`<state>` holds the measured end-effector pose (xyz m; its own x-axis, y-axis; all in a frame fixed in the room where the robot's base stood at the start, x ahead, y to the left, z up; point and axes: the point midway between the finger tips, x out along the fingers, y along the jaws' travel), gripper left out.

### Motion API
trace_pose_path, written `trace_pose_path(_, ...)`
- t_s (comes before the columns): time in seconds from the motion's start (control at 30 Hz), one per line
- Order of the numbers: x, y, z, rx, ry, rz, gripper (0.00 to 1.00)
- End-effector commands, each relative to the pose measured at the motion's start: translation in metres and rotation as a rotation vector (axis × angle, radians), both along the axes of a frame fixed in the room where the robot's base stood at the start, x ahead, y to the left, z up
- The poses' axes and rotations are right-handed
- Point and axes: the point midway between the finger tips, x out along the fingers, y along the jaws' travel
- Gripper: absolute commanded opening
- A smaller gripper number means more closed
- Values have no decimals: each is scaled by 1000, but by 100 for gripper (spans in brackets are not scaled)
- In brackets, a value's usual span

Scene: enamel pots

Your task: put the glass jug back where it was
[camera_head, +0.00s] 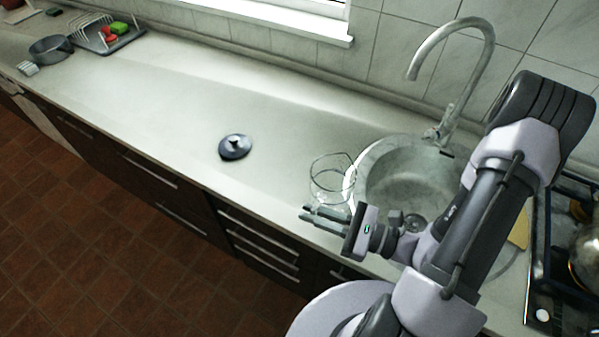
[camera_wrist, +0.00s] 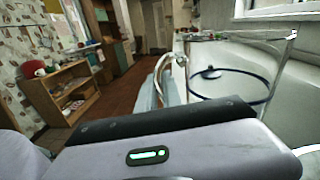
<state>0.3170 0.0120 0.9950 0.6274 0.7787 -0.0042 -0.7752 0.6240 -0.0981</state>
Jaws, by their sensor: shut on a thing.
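The clear glass jug (camera_head: 330,184) is upright at the left edge of the sink in the head view, over the front part of the counter. My gripper (camera_head: 325,216) is shut on the jug low on its side. I cannot tell whether the jug's base touches the counter. In the wrist view the jug (camera_wrist: 285,75) fills the right side, with its rim at the top and a dark blue ring lower down. My gripper (camera_wrist: 160,115) shows there only in part, and its fingertips are hidden.
A dark lid (camera_head: 235,148) with a knob lies on the counter left of the jug. The round sink (camera_head: 385,165) with its tap (camera_head: 450,110) is just right. A stove (camera_head: 570,260) is at the far right. A dish rack (camera_head: 100,38) and grey pot (camera_head: 50,48) stand far left.

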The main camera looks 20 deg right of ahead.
Motion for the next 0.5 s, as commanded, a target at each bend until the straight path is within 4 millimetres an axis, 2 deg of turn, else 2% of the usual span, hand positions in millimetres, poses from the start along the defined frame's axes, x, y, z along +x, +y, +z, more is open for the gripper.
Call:
trace_pose_path(0.1, -9, 2, 1, -2, -8, 26, 0)
trace_pose_path(0.17, -4, 4, -4, -5, -10, 35, 0)
trace_pose_path(0.23, 11, 8, -10, -8, -14, 41, 0)
trace_pose_path(0.5, 84, 22, -9, -5, -14, 37, 0)
